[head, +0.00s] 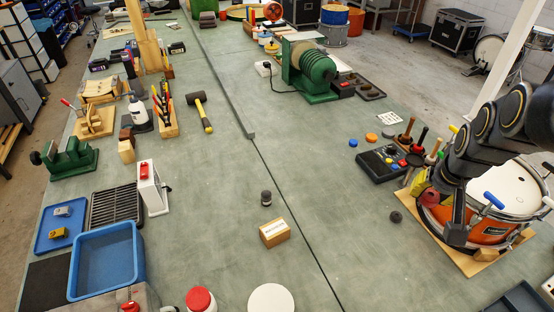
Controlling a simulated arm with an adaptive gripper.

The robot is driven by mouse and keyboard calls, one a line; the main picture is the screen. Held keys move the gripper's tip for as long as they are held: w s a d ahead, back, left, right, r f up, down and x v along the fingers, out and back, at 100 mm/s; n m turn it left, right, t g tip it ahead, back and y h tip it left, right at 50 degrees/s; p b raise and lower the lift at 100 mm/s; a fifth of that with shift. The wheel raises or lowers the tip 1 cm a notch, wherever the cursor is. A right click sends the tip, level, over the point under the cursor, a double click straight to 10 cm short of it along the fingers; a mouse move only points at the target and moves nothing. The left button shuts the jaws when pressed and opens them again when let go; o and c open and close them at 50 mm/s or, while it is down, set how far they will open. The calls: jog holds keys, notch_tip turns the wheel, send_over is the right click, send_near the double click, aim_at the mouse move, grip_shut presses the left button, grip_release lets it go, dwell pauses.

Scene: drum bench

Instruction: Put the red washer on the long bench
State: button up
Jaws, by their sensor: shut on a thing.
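My gripper (456,235) is at the right of the head view, pointing down in front of the orange drum. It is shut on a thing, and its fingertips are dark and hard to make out. A small red round piece (430,198) shows just left of the gripper and looks like the red washer. The exact contact is hidden by the dark fingers. The grey-green bench top (345,205) stretches away from the camera, with a dark seam running along it.
The orange drum (492,232) stands on a wooden base beside my arm. A black control box (380,166), mallets and small coloured discs (371,137) lie behind. A black puck (395,217) and a wooden block (274,233) stand nearer. The bench centre is mostly clear.

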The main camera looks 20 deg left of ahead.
jog(key=s+a+f+n+y, duration=0.25)
jog(key=a+f+n, duration=0.35)
jog(key=a, duration=0.6)
jog(key=s+a+f+n+g+y, duration=0.1)
jog(key=s+a+f+n+g, duration=0.2)
jog(key=s+a, duration=0.35)
jog(key=s+a+f+n, duration=0.3)
jog(key=s+a+n, duration=0.3)
jog(key=s, duration=0.2)
jog(key=s+a+f+n+g+y, duration=0.1)
jog(key=s+a+f+n+g, duration=0.2)
jog(key=s+a, duration=0.35)
jog(key=n+t, duration=0.1)
send_over(197, 269)
jog(key=d, duration=0.2)
jog(key=f, duration=0.9)
jog(key=shift+s+a+f, duration=0.1)
jog(key=shift+s+f, duration=0.05)
jog(key=shift+s, duration=0.1)
jog(key=shift+w+a+f, duration=0.35)
jog(key=shift+a+f, duration=0.05)
jog(key=shift+f, duration=1.6)
